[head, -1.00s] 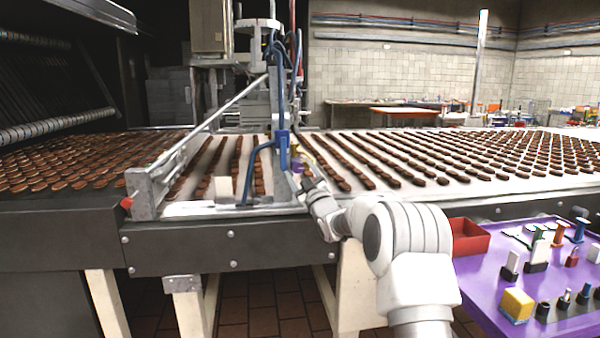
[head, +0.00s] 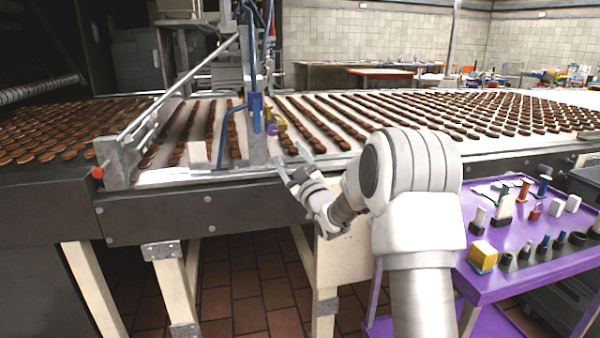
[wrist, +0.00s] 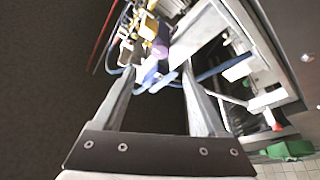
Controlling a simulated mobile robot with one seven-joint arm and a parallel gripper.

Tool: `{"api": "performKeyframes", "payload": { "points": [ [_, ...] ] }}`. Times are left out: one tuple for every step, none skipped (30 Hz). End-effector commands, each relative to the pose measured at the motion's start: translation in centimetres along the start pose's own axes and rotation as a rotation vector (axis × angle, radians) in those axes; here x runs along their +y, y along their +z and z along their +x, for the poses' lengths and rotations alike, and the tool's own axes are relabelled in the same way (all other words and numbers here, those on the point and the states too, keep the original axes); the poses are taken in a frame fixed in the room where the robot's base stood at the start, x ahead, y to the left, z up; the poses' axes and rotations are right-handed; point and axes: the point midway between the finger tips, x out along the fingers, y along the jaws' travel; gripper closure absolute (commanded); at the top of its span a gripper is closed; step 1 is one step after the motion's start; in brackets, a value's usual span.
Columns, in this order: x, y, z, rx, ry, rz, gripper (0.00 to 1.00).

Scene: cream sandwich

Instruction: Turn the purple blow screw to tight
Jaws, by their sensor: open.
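The purple screw (head: 271,129) is a small spot beside the blue-fitted upright of the machine, above the belt's near edge. In the wrist view a purple round knob (wrist: 160,50) shows just beyond the fingertips, next to yellow and blue parts. My gripper (head: 292,158) is open and empty, with its fingers spread, in front of the conveyor's near edge, below and right of the screw. In the wrist view my gripper (wrist: 158,72) points toward the knob, which stands apart from both fingers. How far the screw is turned cannot be told.
The conveyor (head: 240,207) carries rows of brown biscuits. A diagonal metal bar (head: 180,85) and blue tubing (head: 226,128) crowd the left of the screw. A purple cart (head: 515,240) with a yellow block (head: 483,256) and small parts stands right of my arm.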

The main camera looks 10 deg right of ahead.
Motion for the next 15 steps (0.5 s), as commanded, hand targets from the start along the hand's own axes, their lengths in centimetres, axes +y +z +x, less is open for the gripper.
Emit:
{"api": "performKeyframes", "payload": {
  "points": [
    [0.1,0.0,-1.0,-0.003,0.000,0.000,0.26],
    [0.1,0.0,-1.5,-0.003,0.000,0.000,0.26],
    [0.1,0.0,-2.2,-0.002,-0.001,0.000,0.26],
    [0.0,0.0,-2.7,-0.002,-0.001,0.000,0.26],
    [0.0,0.0,-3.2,-0.001,-0.001,0.001,0.26],
    [0.0,0.0,-3.8,-0.002,-0.001,0.001,0.26],
    [0.0,0.0,-4.2,-0.001,-0.001,0.001,0.26],
    [0.0,0.0,-4.6,-0.001,-0.001,0.001,0.26],
    [0.0,0.0,-5.0,-0.001,-0.001,0.001,0.26],
    [0.0,0.0,-5.3,-0.001,0.000,0.001,0.26],
    [0.0,0.0,-5.5,0.000,0.000,0.001,0.26],
    [0.1,0.0,-5.8,-0.001,0.000,0.001,0.26],
    [0.0,0.0,-6.0,-0.001,0.000,0.001,0.26],
    [0.0,0.0,-6.1,-0.001,0.000,0.001,0.26],
    [0.0,0.0,-6.2,-0.001,0.000,0.001,0.26]
  ]
}}
